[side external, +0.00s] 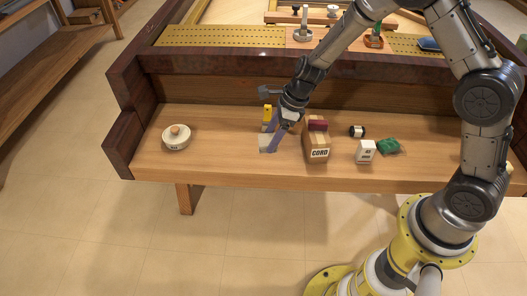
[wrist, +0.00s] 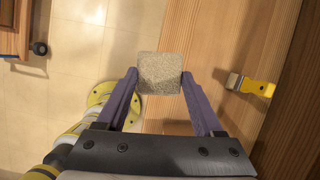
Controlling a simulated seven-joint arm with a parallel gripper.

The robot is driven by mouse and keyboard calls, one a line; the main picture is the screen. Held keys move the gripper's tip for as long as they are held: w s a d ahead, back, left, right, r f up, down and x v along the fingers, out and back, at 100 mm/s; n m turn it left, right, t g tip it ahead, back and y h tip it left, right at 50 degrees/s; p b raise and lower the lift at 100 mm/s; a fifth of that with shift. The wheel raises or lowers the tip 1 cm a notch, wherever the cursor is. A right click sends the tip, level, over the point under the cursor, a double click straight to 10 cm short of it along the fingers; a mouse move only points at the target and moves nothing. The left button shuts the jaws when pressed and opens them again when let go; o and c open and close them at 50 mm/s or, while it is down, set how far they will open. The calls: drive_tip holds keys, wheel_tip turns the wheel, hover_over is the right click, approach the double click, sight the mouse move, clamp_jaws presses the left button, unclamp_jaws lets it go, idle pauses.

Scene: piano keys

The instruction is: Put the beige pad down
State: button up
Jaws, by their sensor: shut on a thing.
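The beige pad (wrist: 159,73) is a square, rough-textured piece between my two purple fingertips in the wrist view. My gripper (wrist: 159,80) is shut on it, with a fingertip against each side. In the side view my gripper (side external: 270,144) is low over the front half of the wooden bench, left of the cardboard box. The pad (side external: 266,143) shows there as a small pale patch by the fingers. I cannot tell whether it touches the wood.
A yellow-handled scraper (wrist: 250,85) is close by. The CORD box (side external: 318,148), a white box (side external: 365,151) and a green bag (side external: 389,146) stand to the right.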

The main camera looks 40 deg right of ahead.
drive_tip(key=s+d+m, duration=0.1)
drive_tip(key=s+d, duration=0.3)
drive_tip(key=s, duration=0.4)
drive_tip(key=w+f, duration=0.2)
drive_tip(key=w, duration=0.2)
drive_tip(key=w+f, duration=0.3)
drive_tip(key=w, duration=0.1)
drive_tip(key=w+f, duration=0.3)
drive_tip(key=w, duration=0.2)
drive_tip(key=shift+w+f, duration=0.1)
drive_tip(key=shift+f, duration=0.05)
drive_tip(key=shift+w+f, duration=0.15)
drive_tip(key=shift+f, duration=1.45)
drive_tip(key=shift+f, duration=0.15)
drive_tip(key=o, duration=1.3)
drive_tip(key=shift+o, duration=0.2)
drive_tip(key=v, duration=1.2)
drive_tip(key=shift+s, duration=0.25)
